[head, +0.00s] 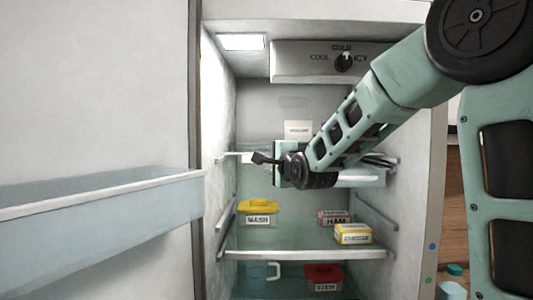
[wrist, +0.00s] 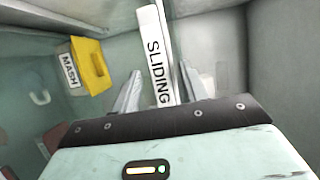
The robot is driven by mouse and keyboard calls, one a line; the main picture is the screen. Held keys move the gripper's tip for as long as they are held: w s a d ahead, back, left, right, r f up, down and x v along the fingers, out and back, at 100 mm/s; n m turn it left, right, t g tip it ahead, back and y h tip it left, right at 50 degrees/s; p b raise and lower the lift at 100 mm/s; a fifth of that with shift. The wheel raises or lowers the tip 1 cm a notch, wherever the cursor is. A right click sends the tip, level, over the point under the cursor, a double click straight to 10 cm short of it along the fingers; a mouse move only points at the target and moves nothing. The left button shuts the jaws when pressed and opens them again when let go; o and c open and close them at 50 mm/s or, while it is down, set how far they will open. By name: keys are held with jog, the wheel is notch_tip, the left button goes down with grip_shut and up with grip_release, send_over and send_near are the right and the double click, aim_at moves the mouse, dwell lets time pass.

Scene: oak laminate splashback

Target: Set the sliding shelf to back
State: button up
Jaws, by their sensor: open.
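The sliding shelf (head: 365,178) is in the middle of the open fridge, with its pale front edge partly hidden behind my arm. In the wrist view, its white strip marked SLIDING (wrist: 157,55) runs up between the two grey fingers of my gripper (wrist: 160,72). The fingers are open, one on each side of the strip, and I cannot tell whether either touches it. In the head view, my gripper (head: 283,162) is at the shelf's front, and its fingertips are hidden.
A yellow-lidded MASH box (head: 258,212), a HAM box (head: 334,217) and a CHEESE box (head: 353,233) stand on the shelf below (head: 310,254). A red-lidded box (head: 323,274) is lower down. The open door's bin (head: 100,205) is at left. A control panel (head: 315,62) is above.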

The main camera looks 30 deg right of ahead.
jog(key=shift+p+x, duration=0.7)
jog(key=shift+x, duration=1.3)
grip_shut()
jog(key=w+d+b, duration=0.2)
jog(key=w+d, duration=0.2)
jog(key=w, duration=0.3)
jog(key=shift+d+f+b, duration=0.3)
jog(key=shift+d+b, duration=0.05)
grip_release()
jog(key=shift+r, duration=0.15)
